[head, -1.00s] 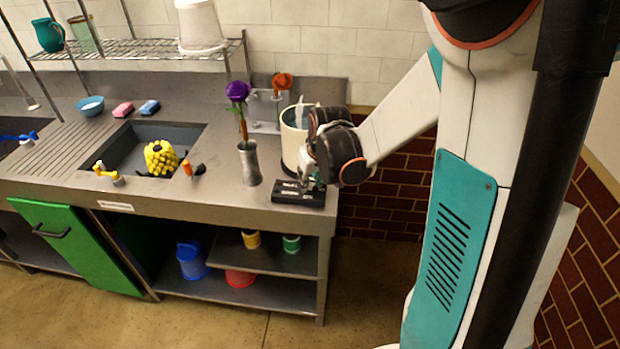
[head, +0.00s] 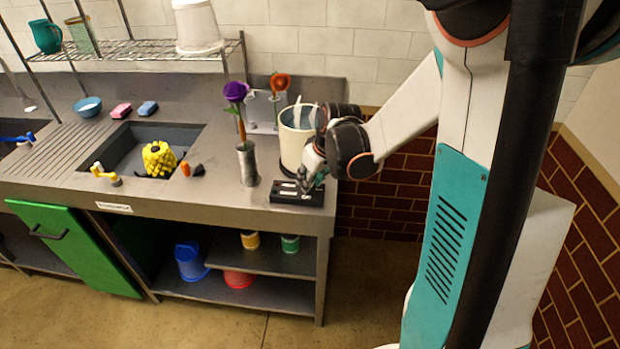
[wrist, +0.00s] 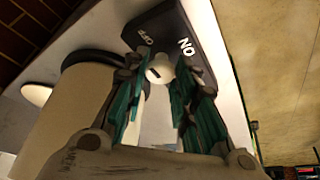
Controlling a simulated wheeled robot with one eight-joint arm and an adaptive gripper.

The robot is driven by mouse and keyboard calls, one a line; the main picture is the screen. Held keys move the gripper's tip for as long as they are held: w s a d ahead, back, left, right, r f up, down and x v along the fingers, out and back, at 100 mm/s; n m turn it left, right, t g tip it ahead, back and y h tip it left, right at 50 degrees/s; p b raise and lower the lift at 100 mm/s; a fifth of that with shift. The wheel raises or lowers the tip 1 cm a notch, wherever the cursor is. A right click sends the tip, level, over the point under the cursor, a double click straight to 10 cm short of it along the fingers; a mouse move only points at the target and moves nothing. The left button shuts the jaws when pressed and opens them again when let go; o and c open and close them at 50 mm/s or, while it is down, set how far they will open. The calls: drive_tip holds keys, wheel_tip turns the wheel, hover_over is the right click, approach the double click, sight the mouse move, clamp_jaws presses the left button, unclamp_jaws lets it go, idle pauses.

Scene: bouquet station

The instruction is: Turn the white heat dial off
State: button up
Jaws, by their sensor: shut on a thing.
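The white heat dial (wrist: 160,69) is a small round white knob with a dark mark, on a black control box (wrist: 168,22). The box has white OFF and ON lettering on its top. In the head view the black box (head: 290,197) sits at the front right of the steel counter. My gripper (wrist: 160,82) has a teal-lined finger on each side of the dial and is shut on it. In the head view my gripper (head: 309,183) is down at the box's right part and hides the dial there.
A cream pot (head: 293,140) stands just behind the box, close to my wrist. A steel vase (head: 247,165) with a purple flower (head: 236,91) stands to the left. The sink (head: 150,145) lies further left. The counter's front and right edges are close to the box.

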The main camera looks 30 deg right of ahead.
drive_tip(key=o, duration=1.1)
drive_tip(key=shift+w, duration=0.1)
drive_tip(key=shift+c, duration=0.2)
drive_tip(key=v, duration=0.7)
drive_tip(key=shift+r, duration=0.25)
drive_tip(key=shift+a, duration=0.1)
